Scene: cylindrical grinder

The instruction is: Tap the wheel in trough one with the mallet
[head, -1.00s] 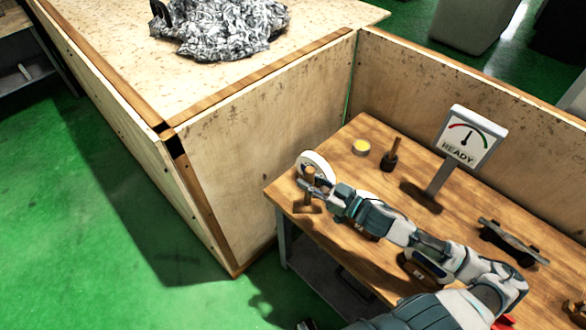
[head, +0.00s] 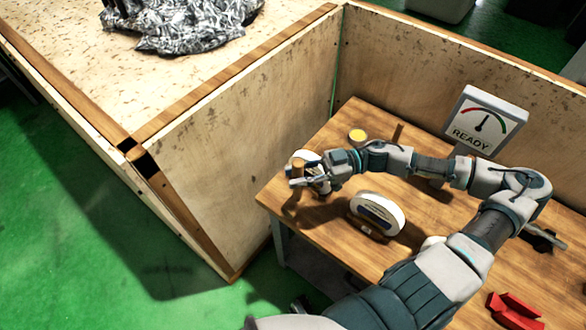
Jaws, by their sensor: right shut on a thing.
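My right gripper (head: 312,181) is at the left end of the wooden table, shut on the wooden mallet (head: 297,170). The mallet stands roughly upright in it; its lower part is partly hidden by the fingers. A white grinding wheel (head: 304,157) is just behind the mallet and mostly covered by the gripper; I cannot tell whether they touch. A second white wheel (head: 378,211) with a dark label stands upright in a trough nearer me, clear of the gripper. A further pale rounded edge shows beside my forearm. No trough number is legible. My left gripper is not in view.
A gauge sign (head: 483,122) reading READY stands at the back of the table (head: 330,240). A yellow-topped pot (head: 357,136) and a wooden handle (head: 397,132) are behind my wrist. A red part (head: 515,308) lies at right. Wooden panels (head: 240,150) border the table.

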